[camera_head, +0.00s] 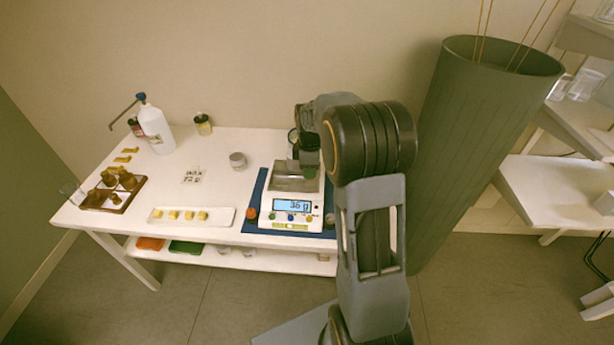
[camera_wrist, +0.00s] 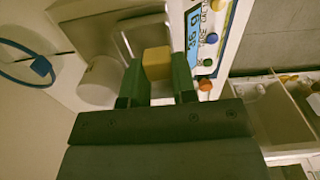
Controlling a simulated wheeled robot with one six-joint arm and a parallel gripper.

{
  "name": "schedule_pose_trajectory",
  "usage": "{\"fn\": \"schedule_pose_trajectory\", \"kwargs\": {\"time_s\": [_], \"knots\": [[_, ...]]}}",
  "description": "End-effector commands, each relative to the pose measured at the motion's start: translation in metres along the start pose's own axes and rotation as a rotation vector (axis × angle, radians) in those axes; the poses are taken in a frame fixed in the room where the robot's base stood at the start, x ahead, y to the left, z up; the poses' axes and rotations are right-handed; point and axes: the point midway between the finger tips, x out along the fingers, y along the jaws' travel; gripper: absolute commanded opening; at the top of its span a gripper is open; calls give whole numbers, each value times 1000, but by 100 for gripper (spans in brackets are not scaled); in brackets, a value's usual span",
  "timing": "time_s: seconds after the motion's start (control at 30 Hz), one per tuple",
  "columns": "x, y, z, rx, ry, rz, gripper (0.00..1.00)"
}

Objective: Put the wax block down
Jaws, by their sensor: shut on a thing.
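A yellow wax block (camera_wrist: 157,62) sits between the two green fingers of my gripper (camera_wrist: 158,76) in the wrist view. My gripper is shut on it. In the head view my gripper (camera_head: 308,166) is low over the weighing pan (camera_head: 290,184) of the white scale (camera_head: 292,214); the block is hidden there by my arm. The scale's blue display reads 36 g, and the display also shows in the wrist view (camera_wrist: 195,35). Whether the block touches the pan I cannot tell.
A white tray (camera_head: 155,221) with several yellow blocks lies left of the scale. A tall green bin (camera_head: 450,150) stands right of the table.

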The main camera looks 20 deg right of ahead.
Motion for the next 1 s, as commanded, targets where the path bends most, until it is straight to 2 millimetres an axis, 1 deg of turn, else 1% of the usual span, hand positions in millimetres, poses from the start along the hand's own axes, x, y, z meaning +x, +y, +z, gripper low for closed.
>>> {"fn": "schedule_pose_trajectory", "kwargs": {"time_s": [0.03, 0.13, 0.37, 0.47, 0.6, 0.7, 1.0], "knots": [[7, 5, -2, 0, -1, -2, 4], [15, 11, -4, 0, 0, -1, 4], [22, 17, -6, 0, 0, 1, 4], [28, 22, -8, 0, 0, -1, 4], [47, 20, -8, 0, -1, -3, 4], [57, 20, -8, 0, 0, -2, 4], [58, 20, -8, 0, 0, 0, 4]]}}
